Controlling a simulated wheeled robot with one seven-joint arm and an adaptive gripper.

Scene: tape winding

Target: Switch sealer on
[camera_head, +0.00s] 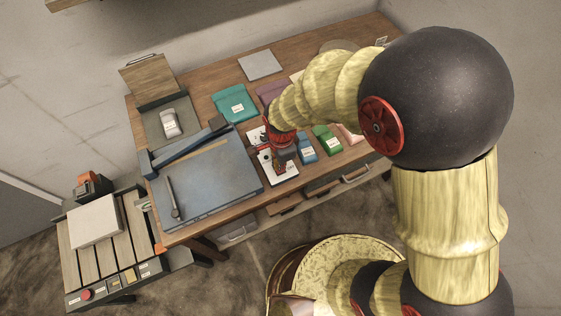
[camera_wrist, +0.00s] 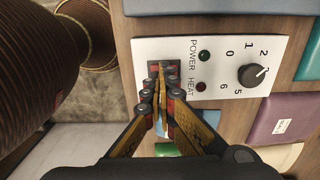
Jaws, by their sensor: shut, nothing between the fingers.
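The sealer's white control panel (camera_wrist: 220,45) fills the middle of the wrist view. It bears a dark green lamp (camera_wrist: 204,55) near the word POWER, a dark red lamp (camera_wrist: 201,86) near HEAT, and a black numbered knob (camera_wrist: 251,75). My gripper (camera_wrist: 161,75) is shut and empty, its tips over the dark switch (camera_wrist: 153,68) at the panel's left end. The tips hide most of the switch; I cannot tell whether they touch it or how it is set. In the head view, the blue-grey sealer (camera_head: 215,180) lies left of my gripper (camera_head: 281,165).
Teal (camera_head: 235,103), blue (camera_head: 306,147) and green (camera_head: 327,139) packets lie around the panel on the wooden table (camera_head: 300,45). A slatted conveyor (camera_head: 75,265) with a white box (camera_head: 94,221) stands at lower left. Open drawers (camera_head: 285,203) jut from the table's front.

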